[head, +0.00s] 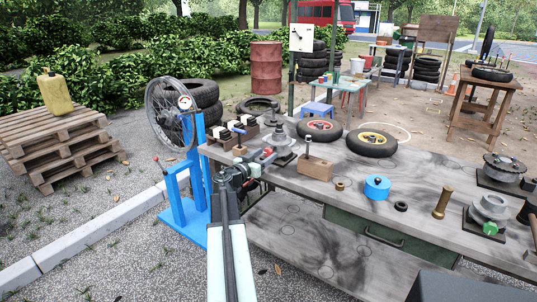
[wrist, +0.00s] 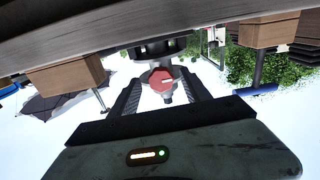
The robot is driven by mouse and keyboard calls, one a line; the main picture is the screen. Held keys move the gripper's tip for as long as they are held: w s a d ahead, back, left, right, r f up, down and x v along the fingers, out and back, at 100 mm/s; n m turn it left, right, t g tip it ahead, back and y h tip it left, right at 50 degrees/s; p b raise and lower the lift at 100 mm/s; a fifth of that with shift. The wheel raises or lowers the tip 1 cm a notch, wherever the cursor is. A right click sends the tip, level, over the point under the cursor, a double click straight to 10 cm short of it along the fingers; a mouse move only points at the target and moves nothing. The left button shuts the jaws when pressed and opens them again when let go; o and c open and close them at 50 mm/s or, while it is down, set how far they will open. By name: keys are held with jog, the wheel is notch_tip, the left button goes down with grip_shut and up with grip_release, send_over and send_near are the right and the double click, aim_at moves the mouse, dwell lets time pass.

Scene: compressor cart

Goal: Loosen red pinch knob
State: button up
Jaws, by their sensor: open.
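The red pinch knob (wrist: 162,79) shows in the wrist view, facing me, with a pale mark on its face and grey metal parts around it. My gripper (wrist: 165,86) is open. Its two dark fingers stand to the left and right of the knob, with visible gaps, and do not appear to touch it. In the head view my gripper (head: 250,166) is at the near left edge of the workbench. A small red spot (head: 268,151) by its tip appears to be the knob, but it is too small to be sure.
The grey workbench (head: 330,188) carries a wooden block (head: 315,167), a blue round part (head: 377,187) and a brass cylinder (head: 442,202). A blue stand with a wheel (head: 171,113) is close left of my arm. The bench underside edge runs across the top of the wrist view.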

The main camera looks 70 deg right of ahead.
jog(key=x, duration=0.2)
jog(key=shift+d, duration=0.35)
grip_shut()
jog(key=shift+s+n, duration=0.1)
jog(key=shift+n, duration=0.6)
grip_release()
jog(key=shift+a, duration=0.15)
jog(key=v, duration=0.7)
jog(key=shift+a, duration=0.35)
